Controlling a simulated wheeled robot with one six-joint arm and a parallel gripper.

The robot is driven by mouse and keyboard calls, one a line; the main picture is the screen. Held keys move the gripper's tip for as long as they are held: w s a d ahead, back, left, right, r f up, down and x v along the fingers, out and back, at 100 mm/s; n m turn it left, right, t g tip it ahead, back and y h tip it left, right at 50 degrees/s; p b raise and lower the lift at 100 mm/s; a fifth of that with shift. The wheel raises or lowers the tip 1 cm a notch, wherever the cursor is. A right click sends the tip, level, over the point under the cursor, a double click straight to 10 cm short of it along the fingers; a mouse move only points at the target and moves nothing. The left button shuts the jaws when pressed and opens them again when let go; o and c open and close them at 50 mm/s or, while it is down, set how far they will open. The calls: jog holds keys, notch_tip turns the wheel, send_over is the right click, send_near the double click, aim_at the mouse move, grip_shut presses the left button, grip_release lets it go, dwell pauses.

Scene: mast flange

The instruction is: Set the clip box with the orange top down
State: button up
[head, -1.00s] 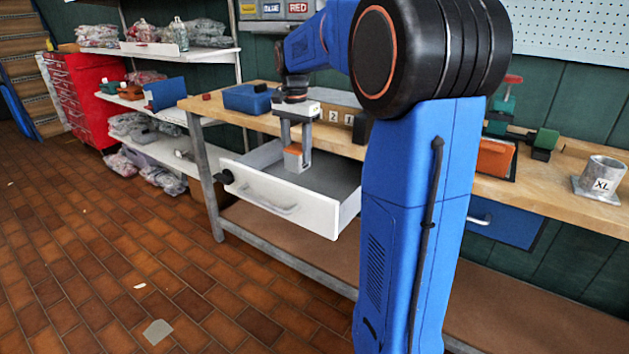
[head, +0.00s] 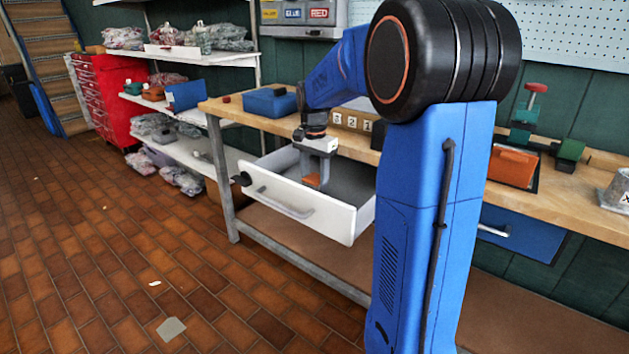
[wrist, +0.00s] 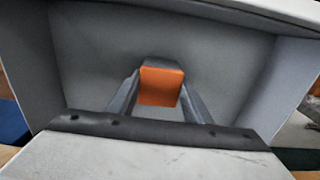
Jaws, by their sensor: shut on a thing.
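The clip box with the orange top (wrist: 161,85) is between my two fingers in the wrist view, held inside the open white drawer. It also shows in the head view (head: 313,180), partly hidden by the fingers. My gripper (head: 316,176) points down into the drawer and is shut on the box. The drawer (head: 300,208) is pulled out from under the wooden workbench. Its grey floor (wrist: 90,60) surrounds the box in the wrist view. I cannot tell whether the box touches the floor.
The drawer walls stand close around my gripper. A blue box (head: 270,102) and number blocks (head: 352,121) are on the bench. An orange box (head: 512,166) and a green clamp (head: 567,152) stand at the right. The tiled floor at left is mostly clear.

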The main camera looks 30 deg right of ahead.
aim_at(315, 178)
jog(key=shift+f, duration=0.1)
jog(key=o, duration=1.2)
jog(key=shift+c, duration=0.2)
notch_tip(315, 178, up, 12)
jog(key=shift+s, duration=0.1)
